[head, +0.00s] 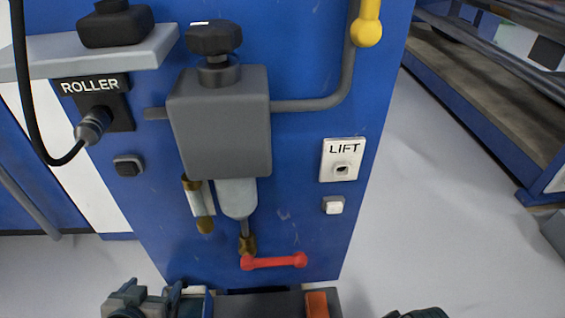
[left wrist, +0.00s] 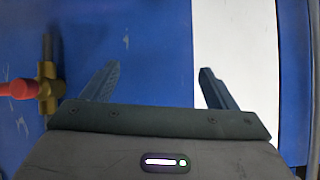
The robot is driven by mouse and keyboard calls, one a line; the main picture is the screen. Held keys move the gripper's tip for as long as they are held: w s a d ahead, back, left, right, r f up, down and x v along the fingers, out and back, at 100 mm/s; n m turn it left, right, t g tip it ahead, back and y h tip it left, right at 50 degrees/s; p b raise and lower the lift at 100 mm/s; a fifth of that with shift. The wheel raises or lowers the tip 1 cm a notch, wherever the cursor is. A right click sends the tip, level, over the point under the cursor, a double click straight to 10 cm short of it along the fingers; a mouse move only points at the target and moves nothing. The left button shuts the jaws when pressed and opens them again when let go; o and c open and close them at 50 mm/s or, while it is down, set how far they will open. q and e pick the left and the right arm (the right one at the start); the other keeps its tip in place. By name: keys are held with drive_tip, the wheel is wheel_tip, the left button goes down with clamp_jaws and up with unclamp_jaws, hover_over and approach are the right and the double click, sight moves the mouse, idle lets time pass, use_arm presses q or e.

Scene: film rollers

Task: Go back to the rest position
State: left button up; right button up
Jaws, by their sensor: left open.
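My left gripper (head: 190,297) is low in the head view, in front of the foot of the blue panel (head: 300,220). In the left wrist view the left gripper (left wrist: 157,84) has its two fingers wide apart with nothing between them. The fingers point at the blue panel and a white strip (left wrist: 240,60) beside it. A small dark part of my right arm shows at the bottom edge of the head view; its gripper fingers are out of sight.
The panel carries a grey filter unit (head: 220,120), a red handle (head: 273,261), a LIFT plate (head: 343,160), a yellow lever (head: 367,28) and a ROLLER socket (head: 107,112) with a plugged black cable. A brass fitting (left wrist: 47,88) is left of the left gripper. Floor (head: 440,210) at right is clear.

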drive_tip(key=s+d+r+m+t+h, duration=0.1)
drive_tip(key=s+d+r+m, duration=0.1)
drive_tip(key=s+r+m, duration=0.2)
use_arm(q)
drive_tip(key=s+a+f+g+p, duration=0.2)
drive_tip(key=s+f+g+p, duration=0.2)
drive_tip(key=s+f+p, duration=0.5)
drive_tip(key=s+a+f+g+p, duration=0.25)
drive_tip(key=f+g+p, duration=0.35)
drive_tip(key=p, duration=0.8)
use_arm(e)
wheel_tip(320, 180, down, 8)
drive_tip(key=d+g, duration=0.2)
use_arm(q)
drive_tip(key=s+f+p, duration=0.3)
drive_tip(key=s+p, duration=0.8)
drive_tip(key=p, duration=0.1)
drive_tip(key=shift+a+n+y, duration=0.2)
drive_tip(key=shift+n+y, duration=0.1)
drive_tip(key=shift+n, duration=0.1)
use_arm(e)
drive_tip(key=s+d+f, duration=0.1)
drive_tip(key=s+f, duration=0.1)
drive_tip(key=s, duration=0.8)
drive_tip(key=shift+s+d, duration=0.15)
drive_tip(key=shift+s, duration=0.1)
